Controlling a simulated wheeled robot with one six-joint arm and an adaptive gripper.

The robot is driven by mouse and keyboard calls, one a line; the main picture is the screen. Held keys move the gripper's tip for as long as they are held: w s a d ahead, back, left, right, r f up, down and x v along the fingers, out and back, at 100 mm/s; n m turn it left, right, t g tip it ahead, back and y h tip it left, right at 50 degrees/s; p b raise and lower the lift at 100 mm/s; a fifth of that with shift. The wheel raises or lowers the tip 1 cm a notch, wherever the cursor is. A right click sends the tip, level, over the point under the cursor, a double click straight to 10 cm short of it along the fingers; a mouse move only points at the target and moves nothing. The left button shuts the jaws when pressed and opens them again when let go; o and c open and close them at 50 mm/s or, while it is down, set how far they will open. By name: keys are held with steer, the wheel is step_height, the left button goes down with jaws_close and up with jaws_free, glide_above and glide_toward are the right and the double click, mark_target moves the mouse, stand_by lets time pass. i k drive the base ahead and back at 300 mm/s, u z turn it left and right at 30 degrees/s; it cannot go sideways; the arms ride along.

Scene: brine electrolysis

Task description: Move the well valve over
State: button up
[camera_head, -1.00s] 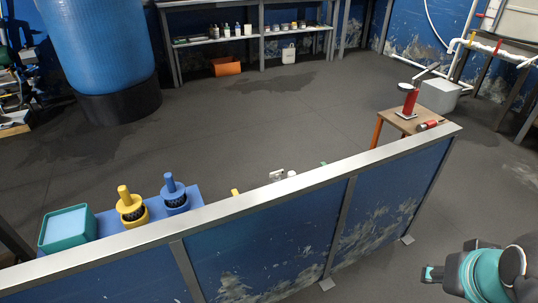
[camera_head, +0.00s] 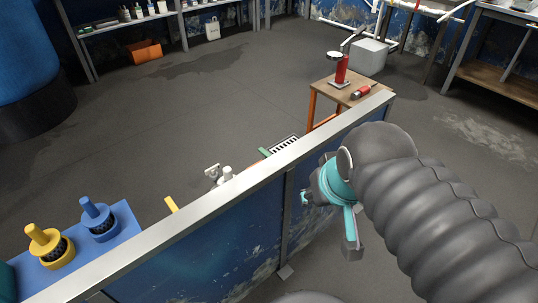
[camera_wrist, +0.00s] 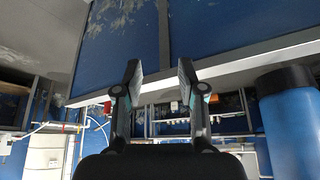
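I cannot tell for certain which item is the well valve. A small white fitting (camera_head: 212,172) shows just behind the metal-topped blue barrier (camera_head: 200,213), partly hidden by its rail. A blue knobbed part (camera_head: 98,218) and a yellow knobbed part (camera_head: 47,243) stand on a blue base behind the barrier at lower left. My gripper (camera_wrist: 160,78) is open and empty in the wrist view, its two fingers well apart. In the head view my teal wrist is in front of the barrier, with my arm hiding part of it.
A small wooden table (camera_head: 345,92) beyond the barrier holds a red device (camera_head: 340,70) and a red-handled tool (camera_head: 363,91). A grey box (camera_head: 369,57) stands behind it. A large blue barrel (camera_head: 22,50) is at far left. The middle floor is clear.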

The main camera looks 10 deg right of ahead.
mark_target(262, 150)
steer(key=k, duration=1.15)
steer(key=z, duration=0.75)
steer(key=i, duration=1.45)
steer(key=u, duration=0.85)
steer(key=i, duration=0.5)
steer(key=u, duration=0.5)
